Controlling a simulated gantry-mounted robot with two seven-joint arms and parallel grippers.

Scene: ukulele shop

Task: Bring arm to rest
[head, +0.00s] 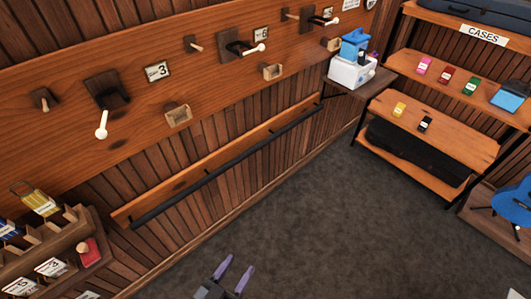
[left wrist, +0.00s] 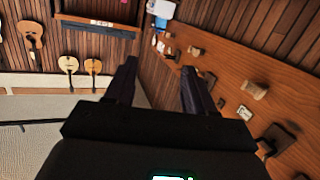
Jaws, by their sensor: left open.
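My left gripper (head: 234,273) shows at the bottom middle of the head view, with two purple-tipped fingers spread apart. It is over the grey carpet, clear of the wall and shelves. In the left wrist view the same gripper (left wrist: 157,82) has its dark fingers apart and nothing shows between them but the room beyond. It touches nothing that I can see. My right gripper does not show in either view.
A wooden wall board (head: 215,75) carries hooks, pegs and number cards. A padded rail (head: 230,160) runs below it. A compartment rack (head: 55,245) stands at lower left. Case shelves (head: 440,130) and a blue ukulele (head: 512,200) are at right. The carpet (head: 330,220) between is clear.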

